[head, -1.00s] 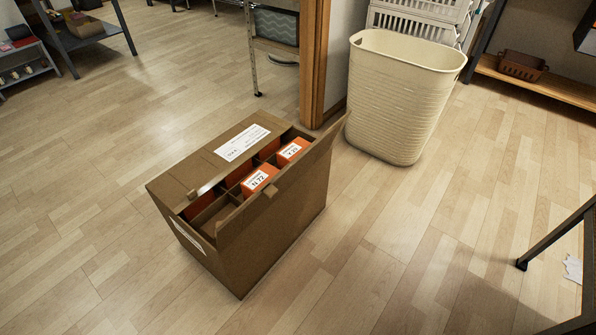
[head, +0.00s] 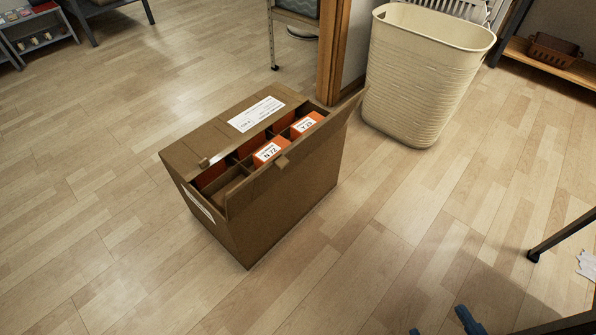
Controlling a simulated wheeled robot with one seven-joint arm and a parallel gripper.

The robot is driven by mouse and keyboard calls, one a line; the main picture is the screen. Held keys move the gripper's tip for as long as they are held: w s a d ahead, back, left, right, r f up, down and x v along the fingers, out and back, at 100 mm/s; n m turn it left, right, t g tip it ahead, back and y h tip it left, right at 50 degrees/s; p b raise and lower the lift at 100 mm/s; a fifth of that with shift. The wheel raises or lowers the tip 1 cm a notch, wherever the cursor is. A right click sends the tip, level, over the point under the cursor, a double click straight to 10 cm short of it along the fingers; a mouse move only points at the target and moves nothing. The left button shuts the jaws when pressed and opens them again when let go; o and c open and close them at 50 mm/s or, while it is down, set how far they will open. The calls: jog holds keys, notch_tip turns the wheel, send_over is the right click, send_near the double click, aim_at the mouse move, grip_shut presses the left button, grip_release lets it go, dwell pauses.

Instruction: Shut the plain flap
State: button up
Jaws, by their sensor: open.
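A brown box (head: 290,210) stands on the floor at the centre, its top half open. Its plain flap (head: 312,140), with a small tab, stands raised along the near right edge, leaning slightly outward. The other flap (head: 200,147), with a white label (head: 256,114), lies over the far left half. Orange cartons, one marked N 72 (head: 268,153) and one Y 29 (head: 305,125), sit in the divided compartments. Only the blue fingertips of my gripper (head: 441,326) show at the bottom edge, apart and empty, well below and right of the box.
A tall cream bin (head: 420,75) stands behind the box to the right, close to a wooden door post (head: 333,55). A dark-legged table (head: 565,235) is at the right edge. The floor left and in front of the box is clear.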

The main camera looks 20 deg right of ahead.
jog(key=w+f+n+t+y, duration=0.1)
jog(key=w+f+n, duration=0.2)
jog(key=w, duration=0.1)
jog(key=w+f+n+t+y+b, duration=0.1)
jog(key=w+f+n, duration=0.2)
jog(key=w, duration=0.2)
jog(key=w+f+n+y+b, duration=0.1)
jog(key=w+f+n, duration=0.2)
jog(key=w, duration=0.1)
jog(key=shift+w+a+f+t+y, duration=0.2)
jog(key=shift+a+f+t+y, duration=0.05)
jog(key=shift+a+t+y, duration=0.15)
jog(key=c, duration=0.7)
jog(key=w+f+n+y+b, duration=0.1)
jog(key=w+n+y, duration=0.1)
jog(key=w+n, duration=0.1)
jog(key=w+f+n+g+y, duration=0.1)
jog(key=w+f+n+y, duration=0.1)
jog(key=w+n, duration=0.2)
jog(key=w+f+n+y+b, duration=0.1)
jog(key=w+f+n+y, duration=0.1)
jog(key=w, duration=0.5)
jog(key=shift+w+a+f+n+g+b, duration=0.1)
jog(key=shift+w+a+n+g+b, duration=0.2)
jog(key=shift+n, duration=0.6)
grip_shut()
jog(key=b+x, duration=0.3)
jog(key=x, duration=1.1)
